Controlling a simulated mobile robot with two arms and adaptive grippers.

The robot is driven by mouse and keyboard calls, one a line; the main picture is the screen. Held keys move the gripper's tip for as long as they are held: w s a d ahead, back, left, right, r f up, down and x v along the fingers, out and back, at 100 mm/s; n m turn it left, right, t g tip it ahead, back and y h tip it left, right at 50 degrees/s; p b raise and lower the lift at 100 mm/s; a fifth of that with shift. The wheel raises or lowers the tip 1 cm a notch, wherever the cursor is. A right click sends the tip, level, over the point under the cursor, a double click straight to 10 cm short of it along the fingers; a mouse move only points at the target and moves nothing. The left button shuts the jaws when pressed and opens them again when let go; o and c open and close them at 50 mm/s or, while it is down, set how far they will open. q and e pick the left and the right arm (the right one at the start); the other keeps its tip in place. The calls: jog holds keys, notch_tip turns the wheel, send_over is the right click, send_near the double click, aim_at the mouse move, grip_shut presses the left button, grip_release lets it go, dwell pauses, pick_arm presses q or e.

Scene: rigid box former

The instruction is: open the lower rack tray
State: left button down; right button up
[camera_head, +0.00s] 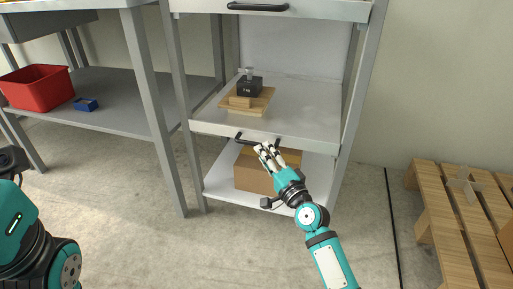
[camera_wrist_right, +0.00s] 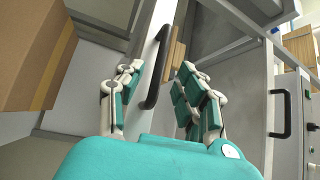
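The lower rack tray (camera_head: 300,115) is a grey metal shelf with a front lip, level in the rack. A black bar handle (camera_head: 246,140) is on its front face. My right gripper (camera_head: 264,149) is at this handle, partly covering it in the head view. In the right wrist view the handle (camera_wrist_right: 152,95) lies between the spread fingers of the gripper (camera_wrist_right: 157,85), with gaps visible on both sides. The gripper is open, not closed on the bar. My left arm shows at the left edge, but its fingers are out of view.
On the tray lie wooden boards (camera_head: 242,104) with a dark block (camera_head: 250,87) on top. A cardboard box (camera_head: 255,172) stands on the shelf below. An upper tray handle (camera_head: 258,7) is above. A wooden pallet (camera_head: 447,225) lies right; the floor in front is bare.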

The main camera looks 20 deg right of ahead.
aim_at(257, 144)
jog(key=shift+b+x, duration=0.65)
jog(key=shift+x, duration=2)
grip_shut()
jog(key=shift+f, duration=0.1)
